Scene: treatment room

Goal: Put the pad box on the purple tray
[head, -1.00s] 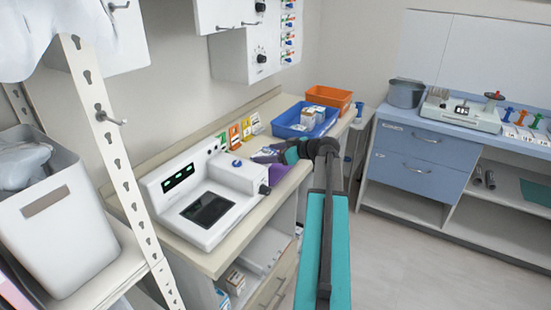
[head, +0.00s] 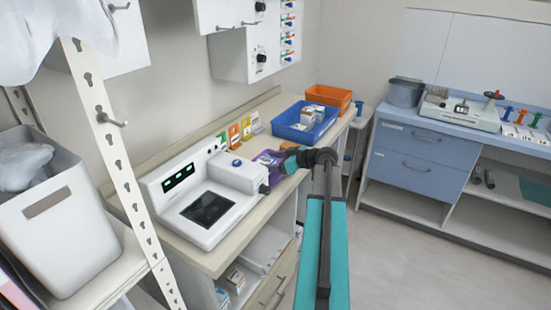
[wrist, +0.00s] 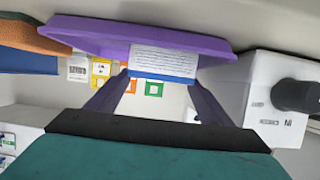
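The pad box (wrist: 165,62), white with lines of printed text, sits between the two fingertips of my gripper (wrist: 162,80) in the wrist view. Both fingers meet its sides. The purple tray (wrist: 90,35) spans the top of the wrist view, which looks upside down, and the box appears right against its surface. Whether the box rests on it or is just above it, I cannot tell. In the head view my gripper (head: 268,162) is over the purple tray (head: 277,177), which is partly hidden by the gripper and the white device.
A white device (head: 208,200) with a screen stands left of the tray. A blue bin (head: 303,132) holding boxes and an orange bin (head: 330,97) stand behind to the right. Coloured cards (head: 235,135) stand along the wall. The counter's front edge is close to the tray.

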